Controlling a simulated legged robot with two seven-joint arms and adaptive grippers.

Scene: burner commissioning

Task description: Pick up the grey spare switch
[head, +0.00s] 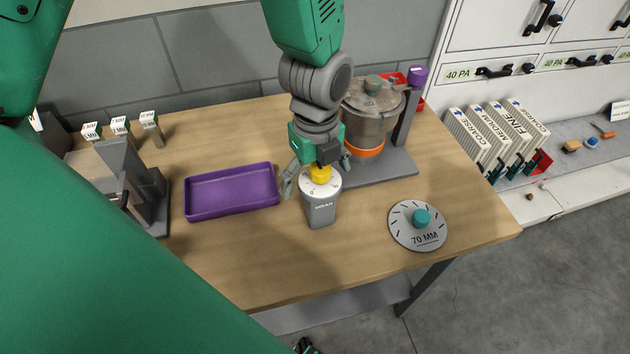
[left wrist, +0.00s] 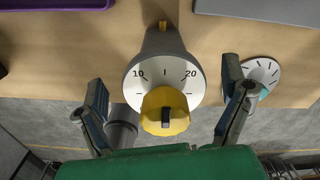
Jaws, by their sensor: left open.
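No separate loose grey switch can be told apart. A grey upright body (head: 320,212) with a white dial and a yellow knob stands on the wooden table; its lettering is too small to read surely. In the left wrist view the dial (left wrist: 146,72), marked 10 and 20, and the yellow knob (left wrist: 178,115) lie between my fingers. My left gripper (head: 318,174) is open, reaching down over the knob, one finger on either side. In the left wrist view the fingers (left wrist: 164,85) are wide apart, with nothing gripped.
A purple tray (head: 232,207) lies left of the grey body. A 70 MM disc (head: 405,232) with a teal knob lies to its right. A metal pot (head: 372,108) on a grey stand (head: 397,170) is close behind. A grey stand (head: 148,185) is at left.

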